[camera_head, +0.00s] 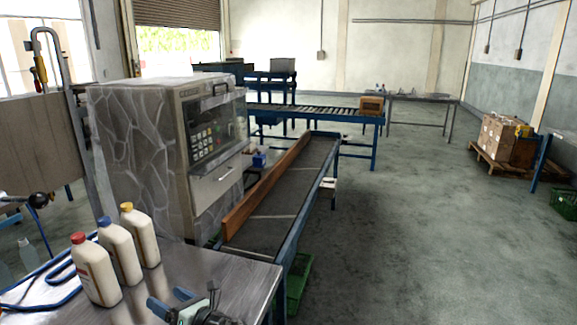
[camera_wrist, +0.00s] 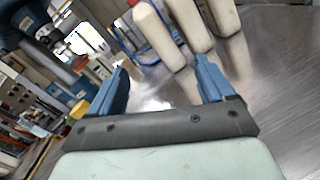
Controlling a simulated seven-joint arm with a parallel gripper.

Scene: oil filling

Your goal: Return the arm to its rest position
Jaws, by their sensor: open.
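My gripper (camera_head: 172,302) shows at the bottom of the head view, over the metal table (camera_head: 235,272). In the wrist view its two blue fingers (camera_wrist: 163,90) stand wide apart with nothing held between them. Three cream bottles stand in a slanting row on the table, left of my gripper in the head view: one with a red cap (camera_head: 95,272), one with a blue cap (camera_head: 120,252) and one with a yellow cap (camera_head: 141,236). Bottles (camera_wrist: 160,35) show beyond the fingers in the wrist view, with their caps out of view. Most of my arm is hidden.
A machine with a keypad (camera_head: 205,140) stands behind the table. A conveyor (camera_head: 275,205) with a wooden side rail runs back beside it. A blue hose (camera_head: 65,270) lies at the table's left. The floor on the right (camera_head: 430,240) is open.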

